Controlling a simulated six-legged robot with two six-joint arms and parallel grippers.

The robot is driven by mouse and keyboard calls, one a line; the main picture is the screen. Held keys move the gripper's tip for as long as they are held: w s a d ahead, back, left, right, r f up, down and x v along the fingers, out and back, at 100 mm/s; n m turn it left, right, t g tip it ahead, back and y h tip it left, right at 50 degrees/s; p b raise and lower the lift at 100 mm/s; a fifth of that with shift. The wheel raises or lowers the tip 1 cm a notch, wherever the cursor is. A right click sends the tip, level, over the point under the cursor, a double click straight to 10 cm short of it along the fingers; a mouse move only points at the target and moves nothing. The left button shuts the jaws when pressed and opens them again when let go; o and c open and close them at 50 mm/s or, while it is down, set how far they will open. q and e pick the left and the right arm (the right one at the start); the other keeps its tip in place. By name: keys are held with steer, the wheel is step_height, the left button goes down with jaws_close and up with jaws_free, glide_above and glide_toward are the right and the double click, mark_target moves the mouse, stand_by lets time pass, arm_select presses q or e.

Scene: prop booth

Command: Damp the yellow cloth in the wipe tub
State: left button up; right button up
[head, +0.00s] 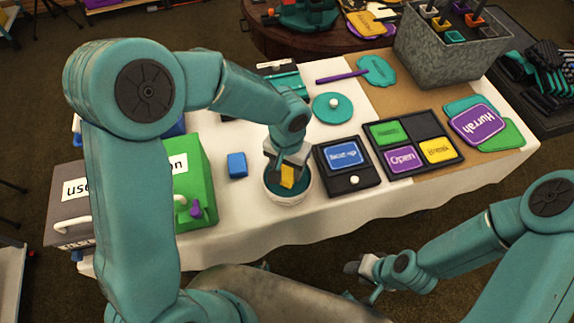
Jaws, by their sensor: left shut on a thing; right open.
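The wipe tub (289,197) is a round white tub with a dark teal inside, near the table's front edge. My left gripper (286,170) is above the tub and shut on the yellow cloth (288,177). The cloth hangs down at the tub's mouth; I cannot tell whether its lower end touches the inside. The gripper hides part of the tub's back rim. My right gripper (366,273) is open and empty, low in front of the table and apart from everything on it.
A blue block (237,165) stands left of the tub, with a green box (190,175) beyond it. A black tray with a blue card (344,153) lies close on the right. Right of that is a tray of coloured cards (400,160). A teal lid (333,108) lies behind.

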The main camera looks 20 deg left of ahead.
mark_target(287, 170)
arm_select(q)
steer(key=shift+f+b, duration=0.6)
steer(key=shift+b, duration=0.05)
stand_by(1.5)
steer(key=shift+r, duration=0.15)
steer(key=shift+r+p, duration=2.4)
steer(key=shift+r, duration=1.05)
